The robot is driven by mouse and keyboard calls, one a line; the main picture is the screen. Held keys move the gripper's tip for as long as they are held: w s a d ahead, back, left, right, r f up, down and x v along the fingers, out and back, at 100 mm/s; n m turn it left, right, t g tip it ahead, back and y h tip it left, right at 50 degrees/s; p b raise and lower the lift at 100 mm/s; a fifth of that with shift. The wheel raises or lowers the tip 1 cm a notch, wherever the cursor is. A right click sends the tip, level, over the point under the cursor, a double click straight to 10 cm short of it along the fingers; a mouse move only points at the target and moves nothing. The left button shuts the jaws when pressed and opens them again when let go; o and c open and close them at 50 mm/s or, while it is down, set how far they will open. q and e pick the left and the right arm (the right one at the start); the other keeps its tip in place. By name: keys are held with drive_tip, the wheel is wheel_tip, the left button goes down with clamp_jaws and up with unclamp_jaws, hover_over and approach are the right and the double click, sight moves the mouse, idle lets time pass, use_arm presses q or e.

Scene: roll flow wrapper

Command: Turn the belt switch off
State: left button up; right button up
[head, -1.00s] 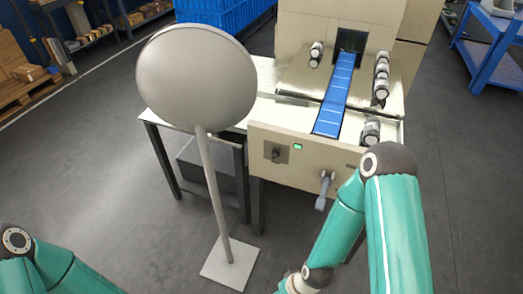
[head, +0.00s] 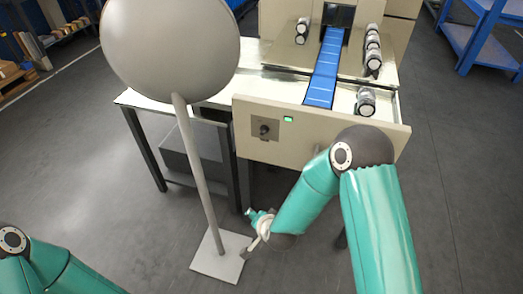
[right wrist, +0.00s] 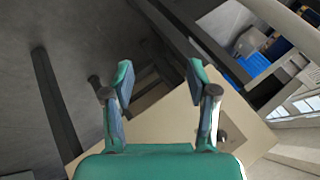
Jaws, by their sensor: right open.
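The belt switch is a dark rotary knob (head: 264,129) on a grey plate on the left of the machine's cream front panel (head: 340,128). A small green light (head: 288,119) is lit beside it. My right gripper (head: 250,232) is low in front of the machine, below the switch and apart from it. In the right wrist view my right gripper (right wrist: 158,88) has its fingers spread, with nothing between them. The knob (right wrist: 222,136) shows there just right of the right finger, partly hidden. Only my left arm shows at lower left; its gripper is out of view.
A round grey disc (head: 170,45) on a pole with a square base (head: 221,256) stands left of my right gripper. A handle below the panel is mostly hidden by my right arm.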

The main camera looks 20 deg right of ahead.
drive_tip(key=w+r+m+t+h+b, duration=0.1)
drive_tip(key=w+m+t+h+b, duration=0.25)
drive_tip(key=w+m+b, duration=0.4)
drive_tip(key=m+t+h+b, duration=0.4)
drive_tip(key=m+h+b, duration=0.3)
drive_tip(key=m+b, duration=0.45)
approach(262, 133)
drive_tip(key=shift+m+g, duration=0.25)
drive_tip(key=shift+m, duration=0.55)
drive_tip(key=x, duration=0.6)
drive_tip(key=p+x, duration=0.1)
drive_tip(key=x, duration=0.2)
drive_tip(key=shift+a+r, duration=0.15)
drive_tip(key=shift+r, duration=0.15)
use_arm(q)
wheel_tip(262, 133, down, 21)
drive_tip(key=shift+f, duration=0.15)
